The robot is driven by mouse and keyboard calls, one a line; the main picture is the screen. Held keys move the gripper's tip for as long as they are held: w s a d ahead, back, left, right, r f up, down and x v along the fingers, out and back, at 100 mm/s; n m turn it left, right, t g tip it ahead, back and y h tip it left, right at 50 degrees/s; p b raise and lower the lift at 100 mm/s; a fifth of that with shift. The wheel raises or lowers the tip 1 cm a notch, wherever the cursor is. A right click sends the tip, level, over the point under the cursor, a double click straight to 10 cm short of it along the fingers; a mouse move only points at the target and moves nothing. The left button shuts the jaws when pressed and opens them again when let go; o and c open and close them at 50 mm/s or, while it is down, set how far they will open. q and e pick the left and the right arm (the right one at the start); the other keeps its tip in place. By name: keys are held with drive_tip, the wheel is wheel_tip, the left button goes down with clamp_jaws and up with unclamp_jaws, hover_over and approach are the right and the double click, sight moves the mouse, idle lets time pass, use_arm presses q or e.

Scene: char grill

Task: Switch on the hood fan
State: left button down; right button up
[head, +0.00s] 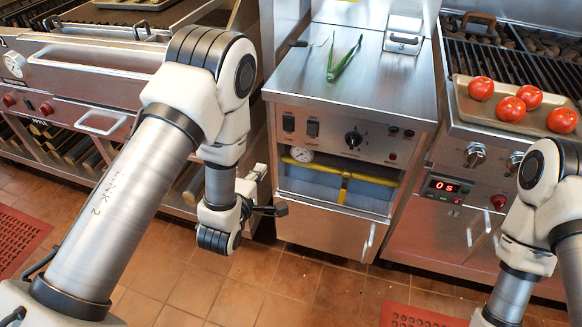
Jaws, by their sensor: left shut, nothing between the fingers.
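The steel control cabinet (330,85) stands in the middle of the head view. Its front panel holds a left black rocker switch (289,123) and a right black rocker switch (313,128). Lettering that seems to read "LIGHT" shows below them; the smaller labels are too small to read, so I cannot tell which switch is the fan's. A black knob (353,139) sits to their right. My left gripper (280,209) is shut and empty, below and left of the switches, apart from the panel. My right arm shows at the right edge; its gripper is out of view.
Green tongs (345,57) lie on the cabinet top. A tray (462,104) of tomatoes (511,109) rests on the right grill, above a red display (447,187). A yellow pipe (370,179) crosses the cabinet's opening below the panel.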

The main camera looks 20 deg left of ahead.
use_arm(q)
drive_tip(key=d+b, duration=0.1)
drive_tip(key=d, duration=0.1)
drive_tip(key=t, duration=0.1)
approach(288, 130)
drive_tip(key=shift+m+h, duration=0.3)
drive_tip(key=w, duration=0.7)
drive_tip(key=shift+w+a+f, duration=0.1)
drive_tip(key=shift+f, duration=0.3)
use_arm(e)
wheel_tip(288, 130, down, 3)
drive_tip(key=shift+d+f, duration=0.1)
drive_tip(key=shift+f, duration=0.1)
